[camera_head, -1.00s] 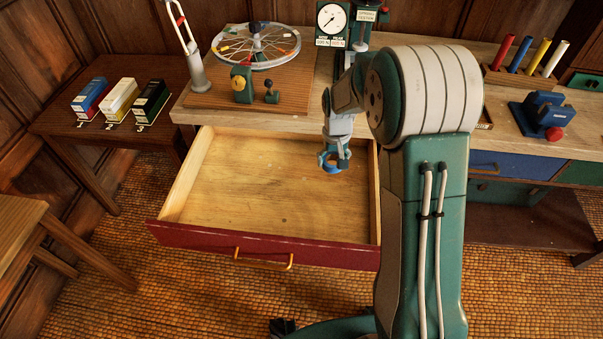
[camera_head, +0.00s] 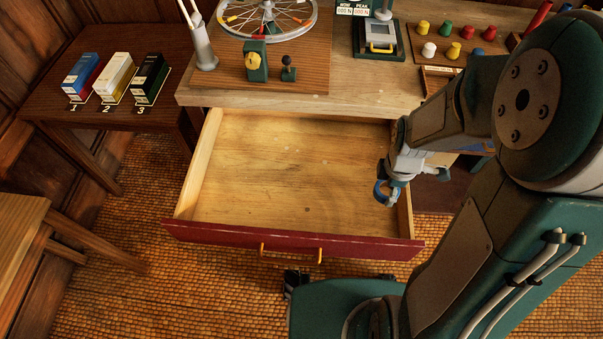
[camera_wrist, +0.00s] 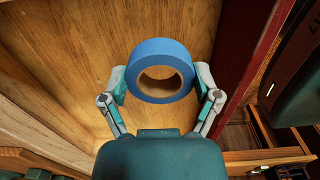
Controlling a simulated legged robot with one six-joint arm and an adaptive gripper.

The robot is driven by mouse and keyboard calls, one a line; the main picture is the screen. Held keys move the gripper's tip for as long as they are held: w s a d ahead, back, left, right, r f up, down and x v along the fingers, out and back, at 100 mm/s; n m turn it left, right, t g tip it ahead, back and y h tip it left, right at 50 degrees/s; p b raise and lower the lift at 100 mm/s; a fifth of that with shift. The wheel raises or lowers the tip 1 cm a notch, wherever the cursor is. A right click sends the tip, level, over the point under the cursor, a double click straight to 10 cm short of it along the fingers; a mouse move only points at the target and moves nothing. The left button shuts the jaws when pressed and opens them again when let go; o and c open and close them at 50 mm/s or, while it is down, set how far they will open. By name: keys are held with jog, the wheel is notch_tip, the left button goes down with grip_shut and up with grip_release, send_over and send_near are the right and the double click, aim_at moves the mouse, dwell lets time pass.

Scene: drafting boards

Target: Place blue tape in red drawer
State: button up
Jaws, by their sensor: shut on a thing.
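The blue tape (camera_wrist: 161,96) is a roll held between the two fingers of my gripper (camera_wrist: 161,84) in the wrist view. In the head view the tape (camera_head: 381,193) shows small and partly covered at the tip of my gripper (camera_head: 388,186). The red drawer (camera_head: 290,242) is pulled open, with a dark red front, a yellow handle and a bare wooden floor (camera_head: 280,165). My gripper is over the right part of the drawer, near its right wall. How far the tape is above the floor I cannot tell.
A workbench (camera_head: 290,100) stands above the drawer, with a wheel (camera_head: 265,18) and several coloured knobs (camera_head: 454,50) on it. A side table (camera_head: 90,115) at left holds three numbered boxes. The drawer's middle and left are empty.

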jog(key=w+a+f, duration=0.2)
jog(key=a+f, duration=0.2)
jog(key=a, duration=0.5)
send_over(325, 200)
notch_tip(325, 200, down, 5)
jog(key=shift+s+d+f, duration=0.15)
jog(key=shift+f, duration=0.05)
notch_tip(325, 200, down, 4)
jog(key=shift+r, duration=0.2)
jog(key=shift+f, duration=0.1)
jog(key=o, duration=0.8)
